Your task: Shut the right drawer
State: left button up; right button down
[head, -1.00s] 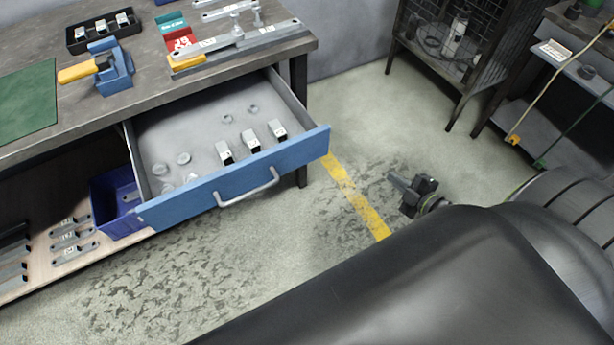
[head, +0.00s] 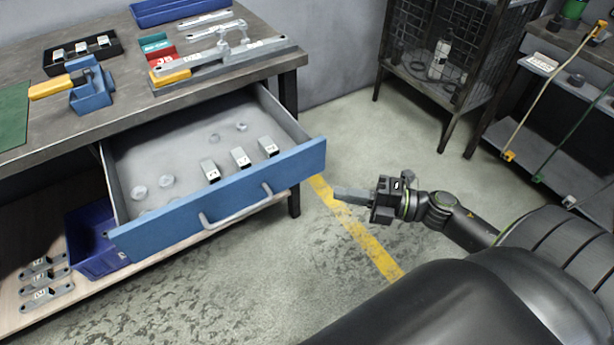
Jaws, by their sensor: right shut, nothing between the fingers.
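The right drawer (head: 225,203) has a blue front and a grey inside, and it stands pulled out from under the workbench. A grey bar handle (head: 238,208) is on its front. Several small metal brackets (head: 240,158) and clear round pieces (head: 166,181) lie in it. My right gripper (head: 338,192) is shut and empty, to the right of the drawer front's right end and apart from it, with its fingers pointing left. My left gripper is not in view.
The workbench top (head: 120,110) holds a blue vise (head: 92,90), a black tray (head: 80,55) and a long metal tool (head: 225,60). A dark blue bin (head: 95,245) is on the lower shelf. A wire cabinet (head: 440,60) stands behind. Floor before the drawer is clear.

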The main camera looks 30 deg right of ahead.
aim_at(289, 174)
jog(key=w+a, duration=0.1)
jog(key=w, duration=0.1)
jog(key=w+a, duration=0.2)
jog(key=w, duration=0.1)
jog(key=w+a+p, duration=0.1)
jog(key=w, duration=0.2)
jog(key=shift+a, duration=0.3)
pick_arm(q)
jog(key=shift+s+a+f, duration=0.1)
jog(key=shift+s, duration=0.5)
pick_arm(e)
jog(key=shift+w, duration=0.2)
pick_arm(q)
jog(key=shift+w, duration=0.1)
